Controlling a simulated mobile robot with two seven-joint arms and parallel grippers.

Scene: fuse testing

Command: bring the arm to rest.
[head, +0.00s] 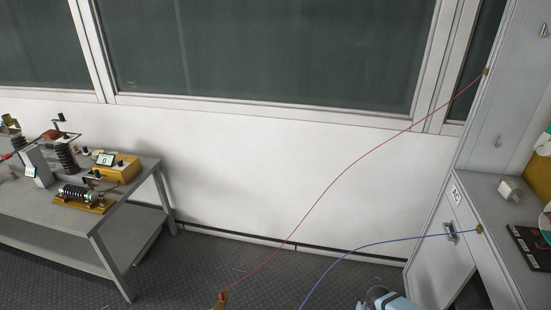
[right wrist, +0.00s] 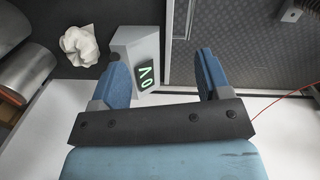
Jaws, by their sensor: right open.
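My right gripper (right wrist: 162,60) is open in the right wrist view, its two blue fingers wide apart with nothing between them that I can see held. Its left finger overlaps the side of a grey box meter (right wrist: 142,42) with a green-lit display; whether they touch I cannot tell. In the head view a blue and pale piece (head: 388,299), probably part of my arm, shows at the bottom edge; its jaws are not visible there. My left gripper is in neither view.
A bench (head: 118,203) with coils and meters stands at the left. A red wire (head: 345,170) and a blue wire (head: 370,245) run to the cabinet (head: 432,262) at the right. A crumpled white object (right wrist: 80,45) lies near the meter in the wrist view. Floor between is mostly clear.

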